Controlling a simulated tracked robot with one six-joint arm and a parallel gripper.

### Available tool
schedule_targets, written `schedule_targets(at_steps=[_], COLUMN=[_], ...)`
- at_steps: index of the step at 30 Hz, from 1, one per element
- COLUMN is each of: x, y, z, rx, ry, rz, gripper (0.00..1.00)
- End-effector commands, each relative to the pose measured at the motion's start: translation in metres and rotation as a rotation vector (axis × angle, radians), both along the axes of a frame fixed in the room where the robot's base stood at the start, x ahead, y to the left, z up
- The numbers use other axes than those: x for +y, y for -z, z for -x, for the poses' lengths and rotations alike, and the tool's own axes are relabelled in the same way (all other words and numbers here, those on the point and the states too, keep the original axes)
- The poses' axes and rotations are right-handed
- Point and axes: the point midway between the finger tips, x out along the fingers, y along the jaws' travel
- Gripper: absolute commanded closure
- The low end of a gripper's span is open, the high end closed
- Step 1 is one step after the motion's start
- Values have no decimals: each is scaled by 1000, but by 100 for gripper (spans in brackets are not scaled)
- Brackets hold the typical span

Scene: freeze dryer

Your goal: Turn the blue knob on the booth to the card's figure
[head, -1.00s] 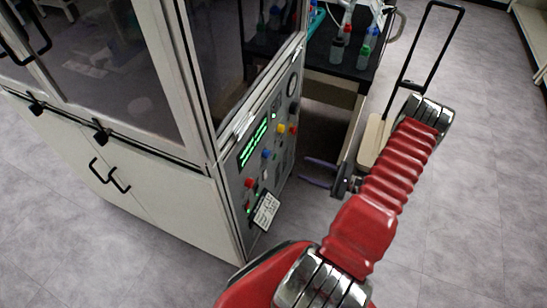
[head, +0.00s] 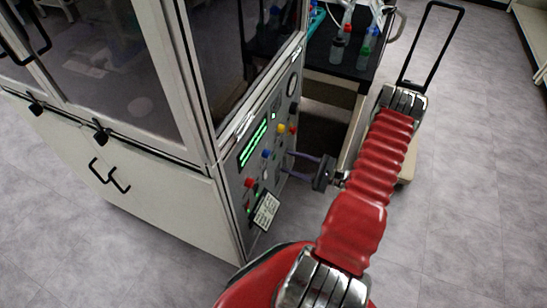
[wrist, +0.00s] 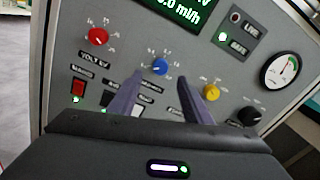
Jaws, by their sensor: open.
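The blue knob (wrist: 160,66) is on the grey control panel of the booth (head: 183,120), between a red knob and a yellow knob in the wrist view. It also shows small in the head view (head: 267,154). My gripper (head: 287,163) is open in front of the panel. In the wrist view its two purple fingers (wrist: 160,98) stand apart, with the blue knob seen just beyond the gap between their tips. They do not appear to hold it. The white card (head: 266,210) sits low on the panel; its figure is too small to read.
The red knob (wrist: 97,36), yellow knob (wrist: 211,92) and black knob (wrist: 249,116) share the panel with a round gauge (wrist: 280,70) and a green display (wrist: 185,8). A dark table (head: 345,60) with bottles and a trolley (head: 405,168) stand behind my arm.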

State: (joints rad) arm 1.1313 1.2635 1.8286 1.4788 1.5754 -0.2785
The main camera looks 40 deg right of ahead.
Motion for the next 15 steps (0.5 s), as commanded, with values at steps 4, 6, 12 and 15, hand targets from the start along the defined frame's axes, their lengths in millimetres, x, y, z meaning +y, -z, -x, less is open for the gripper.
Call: schedule_targets(at_steps=[4, 6, 12, 15], x=[12, 17, 30, 34], y=[0, 0, 0, 0], z=[-19, -27, -49, -57], rx=[0, 0, 1, 1], ry=[-3, -3, -3, -2], rz=[0, 0, 0, 0], gripper=[55, 55, 55, 55])
